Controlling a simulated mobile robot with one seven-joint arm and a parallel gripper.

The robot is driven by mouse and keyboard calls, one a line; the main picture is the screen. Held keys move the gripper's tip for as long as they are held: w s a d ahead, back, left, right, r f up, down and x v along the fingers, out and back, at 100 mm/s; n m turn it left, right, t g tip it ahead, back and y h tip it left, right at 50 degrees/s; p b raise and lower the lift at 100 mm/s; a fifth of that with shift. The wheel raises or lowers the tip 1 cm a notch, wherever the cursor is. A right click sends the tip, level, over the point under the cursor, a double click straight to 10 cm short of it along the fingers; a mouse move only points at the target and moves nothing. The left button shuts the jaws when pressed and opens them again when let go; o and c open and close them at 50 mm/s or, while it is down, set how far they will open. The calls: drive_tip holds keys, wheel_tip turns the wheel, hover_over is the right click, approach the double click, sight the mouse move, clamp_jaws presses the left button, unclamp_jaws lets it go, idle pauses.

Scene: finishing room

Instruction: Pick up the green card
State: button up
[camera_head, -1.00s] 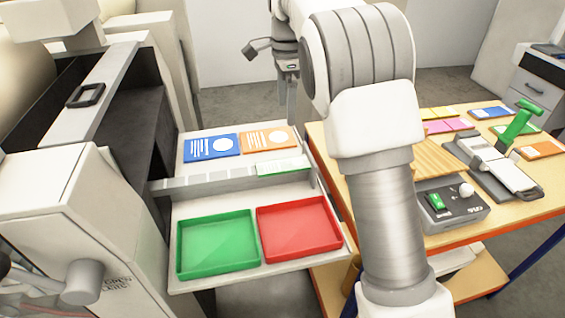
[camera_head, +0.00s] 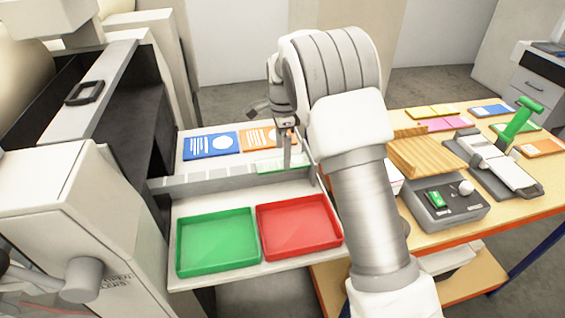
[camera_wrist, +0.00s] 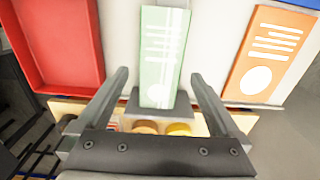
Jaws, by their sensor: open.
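A pale green card (camera_head: 268,168) with white print lies at the right end of the grey divider rail on the machine's shelf; my gripper partly hides it in the head view. In the wrist view the green card (camera_wrist: 160,60) appears between my two spread fingers, with its lower end over a grey block. My gripper (camera_wrist: 160,74) is open, with one finger on each side of the card and nothing visibly clamped. In the head view my gripper (camera_head: 286,160) points down at the card. I cannot tell whether the fingers touch it.
A blue card (camera_head: 210,147) and an orange card (camera_head: 257,139) lie behind the rail. A green tray (camera_head: 216,241) and a red tray (camera_head: 299,227) sit in front. The table at right holds a wooden rack (camera_head: 425,155), a control box (camera_head: 445,208) and several cards.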

sight(282, 163)
drive_tip(key=shift+a+f, duration=0.1)
drive_tip(key=shift+f, duration=1.1)
drive_tip(key=c, duration=1.3)
drive_tip(key=shift+o, duration=0.2)
drive_tip(key=shift+r, duration=0.1)
